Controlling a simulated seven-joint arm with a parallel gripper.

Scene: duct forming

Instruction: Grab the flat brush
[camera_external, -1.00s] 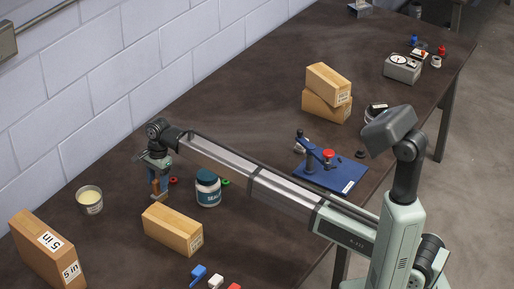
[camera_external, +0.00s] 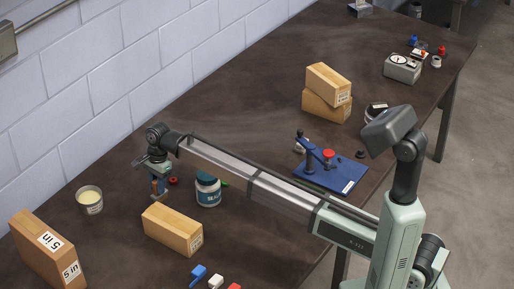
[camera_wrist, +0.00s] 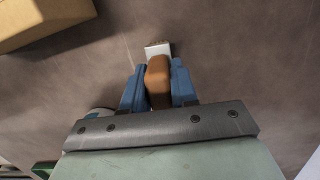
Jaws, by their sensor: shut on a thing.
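The flat brush (camera_wrist: 158,80) has a brown handle and a pale metal ferrule with dark bristles at its far end. In the wrist view my gripper (camera_wrist: 158,86) has its two blue fingers closed on either side of the handle. In the external view my gripper (camera_external: 158,185) is at the far left end of my arm, low over the dark table between the cream tin and the blue-white jar. The brush (camera_external: 154,186) shows there only as a small brown patch between the fingers. I cannot tell whether its bristles touch the table.
A wooden block (camera_external: 172,228) lies just in front of my gripper. A taller block (camera_external: 47,248) stands at the left edge.

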